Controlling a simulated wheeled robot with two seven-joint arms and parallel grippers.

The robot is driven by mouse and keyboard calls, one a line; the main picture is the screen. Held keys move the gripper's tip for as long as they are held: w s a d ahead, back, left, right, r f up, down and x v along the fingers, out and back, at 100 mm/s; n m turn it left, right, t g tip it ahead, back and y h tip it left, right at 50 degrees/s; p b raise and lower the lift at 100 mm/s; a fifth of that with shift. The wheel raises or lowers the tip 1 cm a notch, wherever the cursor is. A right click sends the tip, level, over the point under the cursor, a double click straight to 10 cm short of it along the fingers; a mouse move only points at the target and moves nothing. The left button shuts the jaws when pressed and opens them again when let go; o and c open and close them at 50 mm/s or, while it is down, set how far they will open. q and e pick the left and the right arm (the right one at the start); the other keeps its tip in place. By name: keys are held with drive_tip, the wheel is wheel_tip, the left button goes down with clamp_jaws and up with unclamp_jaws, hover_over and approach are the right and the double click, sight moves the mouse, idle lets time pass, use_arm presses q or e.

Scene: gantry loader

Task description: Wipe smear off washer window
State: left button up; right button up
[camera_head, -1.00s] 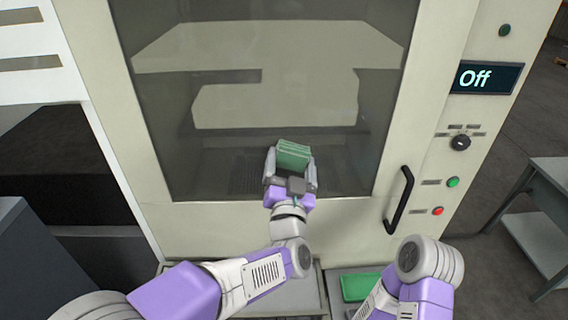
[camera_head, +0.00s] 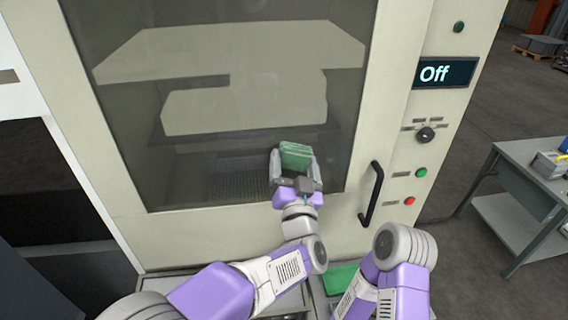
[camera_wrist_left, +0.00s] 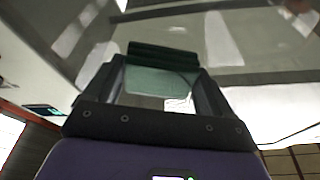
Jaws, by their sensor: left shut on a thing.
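The washer window (camera_head: 230,65) is a large dark glass pane in the pale machine front. Pale beige shapes (camera_head: 240,105) show in the glass; I cannot tell whether any of them is the smear. My left gripper (camera_head: 296,163) is shut on a green block-like pad (camera_head: 297,154) at the lower right part of the window. The pad also shows dark green between the fingers in the left wrist view (camera_wrist_left: 163,55). Whether it touches the glass is unclear. My right arm comes in at the bottom right; its gripper is out of view.
A black door handle (camera_head: 372,194) stands out right of the window. Beyond it are a display reading Off (camera_head: 444,73), a knob (camera_head: 425,135), and green and red buttons. A green item (camera_head: 341,279) lies below the machine. A grey table (camera_head: 520,185) stands at the right.

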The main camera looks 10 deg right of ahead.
use_arm(q)
drive_tip(key=d+p, duration=0.1)
drive_tip(key=d, duration=0.3)
idle(0.3)
drive_tip(key=shift+a, duration=0.1)
drive_tip(key=s, duration=0.6)
drive_tip(key=shift+b, duration=0.4)
drive_tip(key=shift+s, duration=0.15)
drive_tip(key=shift+s, duration=1.4)
